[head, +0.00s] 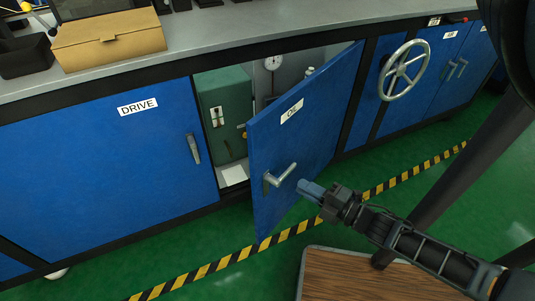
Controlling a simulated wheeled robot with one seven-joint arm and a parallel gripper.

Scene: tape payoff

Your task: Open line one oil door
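The blue oil door (318,128), with a white label reading OIL, stands partly open and swings out from the cabinet, hinged on its right side. Its grey lever handle (279,177) is on the door's outer face near the free edge. My gripper (311,190) is just right of the handle, in front of the door, and appears apart from the handle. The blue-grey fingertips look close together, but the gap between them is too small to make out. Inside the opening are a green box (226,108) and a round gauge (273,62).
A closed blue door (100,180) labelled DRIVE is on the left, with its own handle. A handwheel (404,70) sticks out on the right. A cardboard box (108,40) stands on the grey counter. A wooden-topped surface (345,275) is below my arm. Yellow-black tape (240,256) crosses the green floor.

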